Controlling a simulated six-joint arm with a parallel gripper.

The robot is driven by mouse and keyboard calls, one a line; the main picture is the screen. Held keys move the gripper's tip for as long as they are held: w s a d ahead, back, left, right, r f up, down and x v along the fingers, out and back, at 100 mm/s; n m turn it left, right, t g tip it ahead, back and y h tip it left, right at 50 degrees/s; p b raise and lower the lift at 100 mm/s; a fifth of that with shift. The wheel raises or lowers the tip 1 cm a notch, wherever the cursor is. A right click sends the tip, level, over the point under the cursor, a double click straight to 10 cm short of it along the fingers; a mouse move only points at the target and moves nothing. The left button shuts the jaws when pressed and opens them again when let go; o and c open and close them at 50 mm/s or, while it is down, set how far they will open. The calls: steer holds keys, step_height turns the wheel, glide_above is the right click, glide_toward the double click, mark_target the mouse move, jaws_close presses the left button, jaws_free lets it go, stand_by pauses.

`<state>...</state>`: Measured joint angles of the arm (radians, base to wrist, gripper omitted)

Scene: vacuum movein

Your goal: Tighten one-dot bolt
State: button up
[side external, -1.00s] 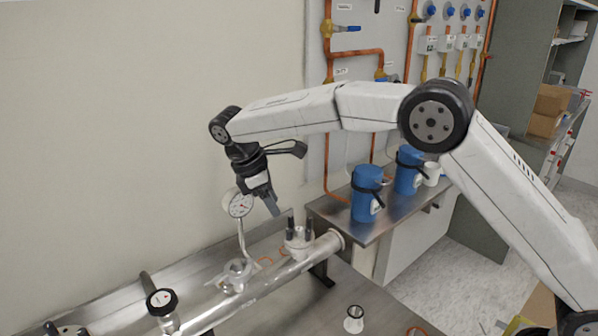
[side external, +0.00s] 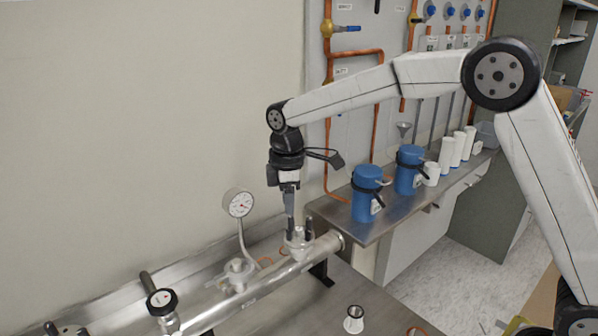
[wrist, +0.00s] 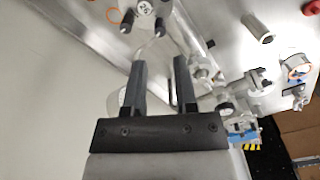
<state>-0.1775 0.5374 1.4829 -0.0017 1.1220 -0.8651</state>
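The clamp fitting (side external: 298,248) with dark bolts stands on top of the metal tube (side external: 262,284), near its right end. One dark bolt (side external: 309,228) shows at its right; another is partly covered by my fingers. My gripper (side external: 290,212) points straight down just above the fitting. In the wrist view, my gripper (wrist: 159,62) has its two fingers apart with nothing between them. Dark bolt heads, one at left (wrist: 127,21) and one at right (wrist: 160,27), lie beyond the fingertips. Their dot marks are too small to read.
A round gauge (side external: 239,204) on a bent stem stands left of my gripper. A black-knobbed valve (side external: 162,300) is at the tube's left. Blue flasks (side external: 366,193) stand on the shelf behind right. A small metal cup (side external: 354,319) stands on the bench in front.

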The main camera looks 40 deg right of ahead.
mark_target(289, 229)
steer(key=shift+f, duration=0.15)
steer(key=shift+f, duration=3.75)
jaws_close()
